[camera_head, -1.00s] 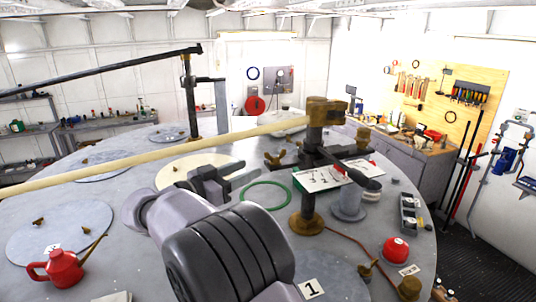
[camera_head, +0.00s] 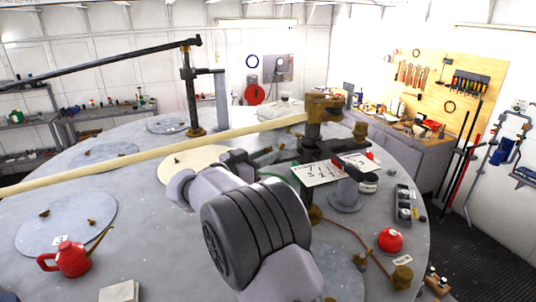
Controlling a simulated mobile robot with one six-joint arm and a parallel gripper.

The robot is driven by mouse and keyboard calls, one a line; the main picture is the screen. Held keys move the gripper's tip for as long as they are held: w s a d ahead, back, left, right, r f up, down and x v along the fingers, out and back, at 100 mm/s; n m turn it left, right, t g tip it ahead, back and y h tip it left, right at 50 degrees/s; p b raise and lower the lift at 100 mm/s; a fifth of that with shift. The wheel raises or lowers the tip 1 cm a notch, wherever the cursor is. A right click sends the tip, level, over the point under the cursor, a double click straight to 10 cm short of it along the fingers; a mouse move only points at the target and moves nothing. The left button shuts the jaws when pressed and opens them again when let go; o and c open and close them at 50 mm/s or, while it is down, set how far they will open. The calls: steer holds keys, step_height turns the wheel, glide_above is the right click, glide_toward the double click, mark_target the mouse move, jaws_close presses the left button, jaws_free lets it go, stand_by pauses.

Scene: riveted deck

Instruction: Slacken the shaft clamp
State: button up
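A long pale shaft (camera_head: 150,155) runs from the left edge to a brass clamp head (camera_head: 325,106) on an upright post right of centre. A dark clamp body (camera_head: 318,148) sits lower on this post, above the round deck. My gripper (camera_head: 283,160) reaches in from below, with its dark fingers at the left side of this clamp body. The spot where a brass wing-shaped knob showed earlier is now covered by my fingers. I cannot tell whether the fingers touch or grip it. A white numbered card (camera_head: 318,173) is just below the clamp.
A second post (camera_head: 190,95) with a dark bar stands at back left. A red oil can (camera_head: 72,258) is at front left. A red dome (camera_head: 389,240), a brass fitting (camera_head: 402,277) and a grey tray (camera_head: 403,203) are at right. The deck between is mostly clear.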

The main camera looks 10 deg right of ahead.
steer(key=shift+f+b, duration=0.1)
steer(key=shift+b, duration=0.2)
jaws_close()
